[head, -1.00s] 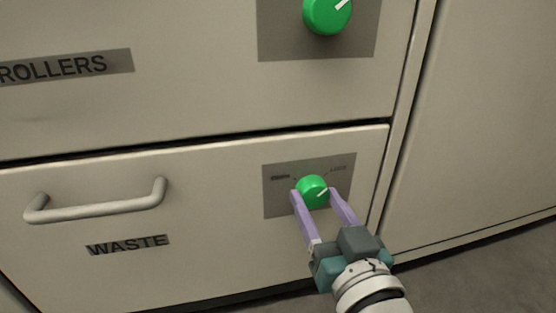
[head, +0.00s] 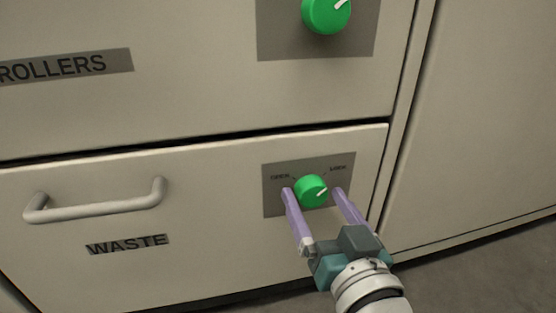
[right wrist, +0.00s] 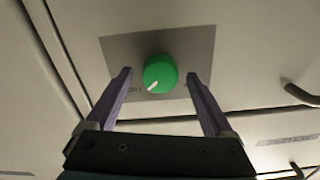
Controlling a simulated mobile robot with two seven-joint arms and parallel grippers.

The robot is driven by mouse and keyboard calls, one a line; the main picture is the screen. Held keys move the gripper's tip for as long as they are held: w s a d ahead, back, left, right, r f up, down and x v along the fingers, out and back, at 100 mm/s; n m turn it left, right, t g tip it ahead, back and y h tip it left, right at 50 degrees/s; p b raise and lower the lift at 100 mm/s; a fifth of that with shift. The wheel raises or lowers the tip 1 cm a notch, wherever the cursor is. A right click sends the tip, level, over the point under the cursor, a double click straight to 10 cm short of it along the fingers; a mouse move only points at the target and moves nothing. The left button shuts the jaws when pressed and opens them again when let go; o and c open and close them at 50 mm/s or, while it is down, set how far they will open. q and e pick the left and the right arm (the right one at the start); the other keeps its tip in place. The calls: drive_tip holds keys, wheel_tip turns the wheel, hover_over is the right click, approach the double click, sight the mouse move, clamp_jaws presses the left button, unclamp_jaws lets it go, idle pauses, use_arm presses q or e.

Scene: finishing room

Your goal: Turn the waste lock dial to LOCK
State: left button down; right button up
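The waste lock dial (head: 311,190) is a green knob on a grey plate (head: 280,208) at the right of the WASTE drawer (head: 215,265). Its white pointer line points up and right, toward the right-hand label, which looks like LOCK; the left label looks like OPEN. My right gripper (head: 312,189) is open, with one purple finger on each side of the dial and a gap to it. In the right wrist view the dial (right wrist: 160,73) sits between and beyond the spread fingers (right wrist: 160,75). My left gripper is not in view.
The WASTE drawer's bar handle (head: 95,204) is at the left. Above is the ROLLERS drawer (head: 200,85) with its own green dial (head: 326,14). A plain panel (head: 490,110) stands to the right, and floor shows at the lower right.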

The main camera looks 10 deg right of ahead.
drive_tip(key=shift+s, duration=0.1)
drive_tip(key=shift+s+r+p, duration=0.1)
drive_tip(key=shift+s+p, duration=0.25)
drive_tip(key=shift+p, duration=0.05)
drive_tip(key=s+p, duration=0.3)
drive_tip(key=s, duration=0.6)
drive_tip(key=shift+d+p, duration=0.15)
drive_tip(key=shift+p, duration=0.15)
